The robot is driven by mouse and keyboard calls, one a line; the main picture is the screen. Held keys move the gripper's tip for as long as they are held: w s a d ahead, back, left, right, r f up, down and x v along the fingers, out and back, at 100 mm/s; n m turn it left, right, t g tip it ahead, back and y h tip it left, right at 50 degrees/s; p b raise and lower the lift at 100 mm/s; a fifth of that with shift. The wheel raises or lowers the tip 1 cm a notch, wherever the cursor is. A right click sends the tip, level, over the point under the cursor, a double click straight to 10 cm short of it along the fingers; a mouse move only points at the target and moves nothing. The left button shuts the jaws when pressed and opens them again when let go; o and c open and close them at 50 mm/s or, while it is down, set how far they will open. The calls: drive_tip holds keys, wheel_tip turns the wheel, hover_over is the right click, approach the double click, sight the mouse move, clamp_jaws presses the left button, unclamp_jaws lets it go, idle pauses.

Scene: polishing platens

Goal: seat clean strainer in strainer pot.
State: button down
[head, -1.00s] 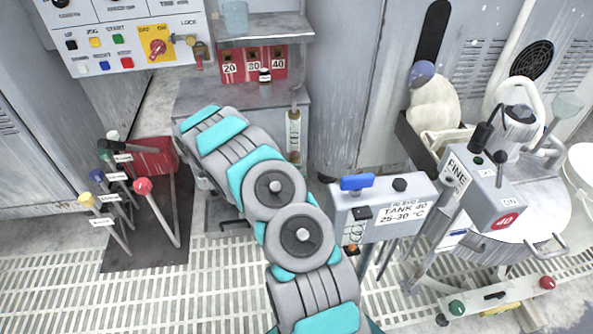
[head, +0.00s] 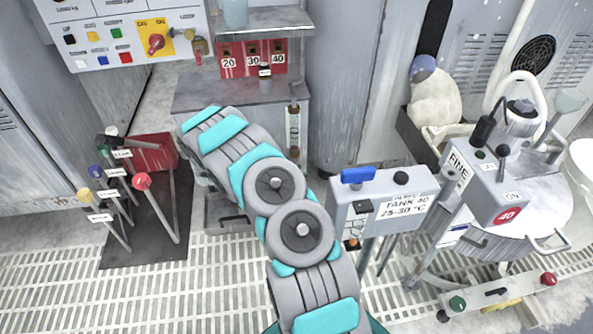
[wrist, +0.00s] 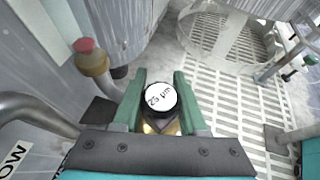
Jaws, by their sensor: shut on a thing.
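In the wrist view my gripper (wrist: 160,108) has its two green fingers closed on a small part with a black-rimmed white top marked "25 µm" (wrist: 160,97). I take this part to be the strainer; a bit of brass colour shows below its top. Its lower end is hidden. A clear round vessel (wrist: 222,42) stands beyond the fingers, apart from the held part; I cannot tell whether it is the strainer pot. In the head view my arm hides the gripper and the strainer.
A pipe with a red cap (wrist: 86,47) is left of the fingers, and a grey bent pipe (wrist: 35,107) is nearer. In the head view, the Tank 40 box (head: 385,205) and the FINE machine (head: 485,185) stand right of my arm. Coloured levers (head: 143,182) are left. Grated floor lies between.

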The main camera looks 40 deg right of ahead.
drive_tip(key=shift+f+b, duration=0.45)
drive_tip(key=shift+f, duration=0.55)
drive_tip(key=shift+c, duration=1.8)
unclamp_jaws()
drive_tip(key=v, duration=0.7)
drive_tip(key=shift+a, duration=0.35)
drive_tip(key=shift+r+p, duration=0.25)
drive_tip(key=shift+p, duration=0.05)
